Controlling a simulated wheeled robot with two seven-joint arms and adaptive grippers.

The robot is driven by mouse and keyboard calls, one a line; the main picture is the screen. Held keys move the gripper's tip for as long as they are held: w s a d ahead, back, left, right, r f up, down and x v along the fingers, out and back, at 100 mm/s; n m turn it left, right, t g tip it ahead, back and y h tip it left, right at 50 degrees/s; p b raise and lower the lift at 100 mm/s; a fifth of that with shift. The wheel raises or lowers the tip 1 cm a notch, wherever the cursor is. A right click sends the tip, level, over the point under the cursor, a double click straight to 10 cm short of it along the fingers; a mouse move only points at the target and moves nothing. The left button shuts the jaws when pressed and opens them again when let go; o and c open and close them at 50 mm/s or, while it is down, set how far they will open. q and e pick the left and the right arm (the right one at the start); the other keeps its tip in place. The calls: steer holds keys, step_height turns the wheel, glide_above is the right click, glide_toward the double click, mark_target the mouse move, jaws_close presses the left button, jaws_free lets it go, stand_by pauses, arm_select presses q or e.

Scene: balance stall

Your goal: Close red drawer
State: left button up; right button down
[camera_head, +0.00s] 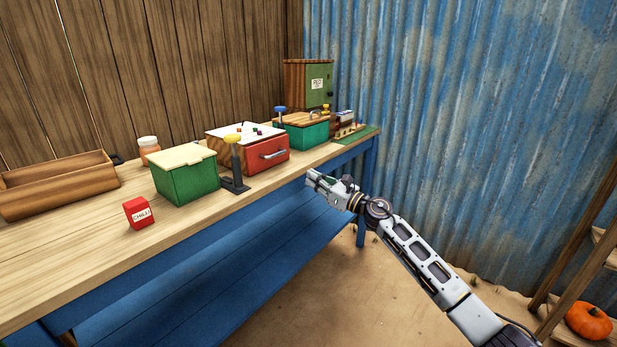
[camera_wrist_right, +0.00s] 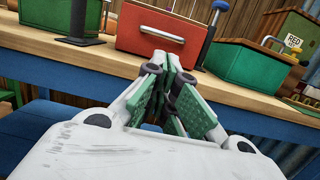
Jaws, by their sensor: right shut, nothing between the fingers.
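The red drawer (camera_head: 267,155) is the front of a wooden box (camera_head: 217,149) with a white top, standing on the workbench. It has a metal bar handle (camera_head: 273,154). From here the drawer front looks nearly flush with the box; I cannot tell whether a small gap is there. In the right wrist view the red drawer front (camera_wrist_right: 155,38) is straight ahead, with its handle (camera_wrist_right: 162,33) just beyond the fingertips. My right gripper (camera_head: 311,177) is shut and empty, in front of the bench edge and apart from the drawer. My left gripper is not in view.
A green lidded box (camera_head: 186,178) and a yellow-topped post (camera_head: 234,165) stand left of the drawer. A blue-topped post (camera_head: 279,114) and a teal box (camera_head: 307,135) are to its right. The bench edge lies below.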

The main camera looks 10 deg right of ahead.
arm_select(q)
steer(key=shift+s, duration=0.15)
arm_select(e)
steer(key=shift+s+d+f, duration=0.1)
steer(key=shift+s+d, duration=0.1)
steer(key=shift+s, duration=0.1)
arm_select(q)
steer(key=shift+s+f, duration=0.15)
